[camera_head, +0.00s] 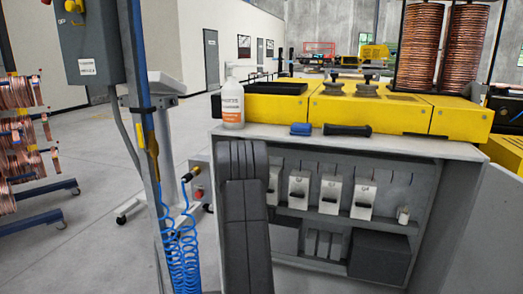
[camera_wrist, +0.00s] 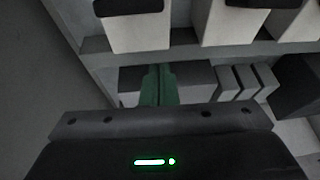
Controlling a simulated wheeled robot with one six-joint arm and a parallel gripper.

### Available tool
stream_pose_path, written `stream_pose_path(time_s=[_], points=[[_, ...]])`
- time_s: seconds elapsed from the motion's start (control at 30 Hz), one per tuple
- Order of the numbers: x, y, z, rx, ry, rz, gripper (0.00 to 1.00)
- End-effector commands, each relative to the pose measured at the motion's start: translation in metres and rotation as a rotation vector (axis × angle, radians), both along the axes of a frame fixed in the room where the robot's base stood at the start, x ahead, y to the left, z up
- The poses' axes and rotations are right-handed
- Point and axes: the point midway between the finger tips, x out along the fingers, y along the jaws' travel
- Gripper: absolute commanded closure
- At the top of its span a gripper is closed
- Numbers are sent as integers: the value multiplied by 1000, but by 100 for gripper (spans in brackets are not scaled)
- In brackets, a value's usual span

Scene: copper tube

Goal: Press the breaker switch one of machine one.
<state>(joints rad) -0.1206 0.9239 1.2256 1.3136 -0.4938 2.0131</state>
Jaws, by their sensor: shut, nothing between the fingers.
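A row of white breaker switches with black levers sits in the open cabinet (camera_head: 435,240) under the yellow machine top. Breakers show in the head view at left (camera_head: 273,186), middle (camera_head: 298,190) and right (camera_head: 362,198); my dark arm covers the cabinet's left part. In the wrist view, the leftmost visible breaker (camera_wrist: 137,33) and another breaker (camera_wrist: 231,28) show at the top. My gripper (camera_wrist: 158,70) has green fingers pressed together with nothing between them. Its tips appear below the leftmost visible breaker and the shelf edge, in front of a grey box; contact cannot be told.
A grey shelf (camera_wrist: 210,53) runs under the breakers, with grey blocks and a dark box (camera_head: 380,257) below. An open cabinet door (camera_head: 482,225) stands at right. A white bottle (camera_head: 232,102) stands on top. A post with blue coiled hose (camera_head: 182,250) is at left.

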Motion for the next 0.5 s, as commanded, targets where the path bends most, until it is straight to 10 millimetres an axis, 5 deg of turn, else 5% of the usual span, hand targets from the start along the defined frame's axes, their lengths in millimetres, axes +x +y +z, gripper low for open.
stream_pose_path(time_s=[0.5], points=[[12, -1, -20, -61, -150, -7, 100]])
